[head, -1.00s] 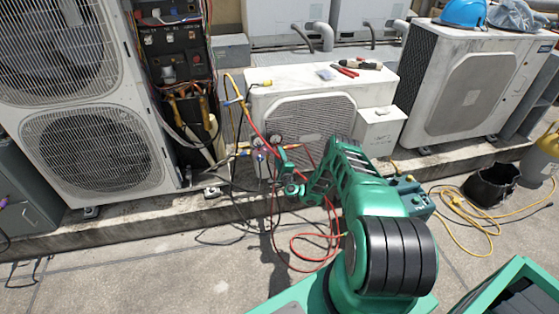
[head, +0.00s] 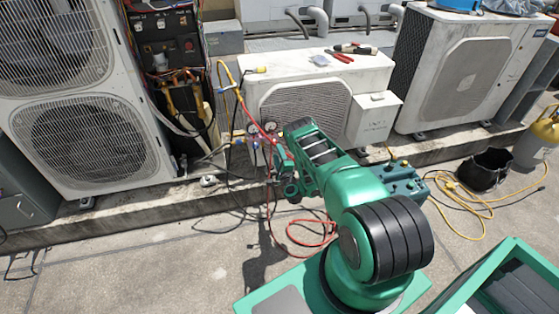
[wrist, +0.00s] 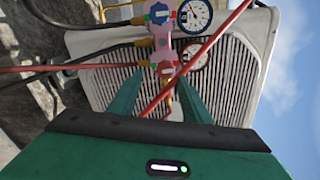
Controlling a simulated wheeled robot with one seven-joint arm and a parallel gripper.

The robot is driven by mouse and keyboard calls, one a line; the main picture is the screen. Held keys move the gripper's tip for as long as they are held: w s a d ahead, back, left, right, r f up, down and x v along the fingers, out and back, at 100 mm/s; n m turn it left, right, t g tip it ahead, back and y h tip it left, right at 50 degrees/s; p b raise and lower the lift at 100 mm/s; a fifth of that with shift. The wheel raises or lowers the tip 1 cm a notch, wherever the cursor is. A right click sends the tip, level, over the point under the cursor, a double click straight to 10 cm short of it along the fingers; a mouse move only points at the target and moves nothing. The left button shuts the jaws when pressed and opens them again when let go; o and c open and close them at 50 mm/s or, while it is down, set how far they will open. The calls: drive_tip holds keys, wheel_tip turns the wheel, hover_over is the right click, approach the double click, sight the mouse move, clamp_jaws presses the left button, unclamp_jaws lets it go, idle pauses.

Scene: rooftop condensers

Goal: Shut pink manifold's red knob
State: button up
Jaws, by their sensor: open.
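The pink manifold (wrist: 160,40) shows in the wrist view, hanging before the condenser's grille. Its red knob (wrist: 166,68) is at its lower end, and a blue knob (wrist: 159,13) is at the other. Two gauges (wrist: 195,16) sit on its right. My gripper (wrist: 160,82) is open, with its two green fingers pointing at the red knob, which lies between them in the picture. I cannot tell whether they touch it. In the head view, the manifold's gauge (head: 271,126) shows, and my gripper (head: 277,176) is just below, partly hidden by my arm.
A red hose (wrist: 205,53) crosses diagonally past the manifold and between the fingers in the wrist view. The condenser (head: 300,103) stands behind, with tools (head: 342,56) on top. A tall unit (head: 90,140) is left.

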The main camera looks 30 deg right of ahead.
drive_tip(key=shift+r+v, duration=0.1)
drive_tip(key=shift+v, duration=0.65)
drive_tip(key=shift+r+v, duration=0.15)
drive_tip(key=shift+v, duration=0.6)
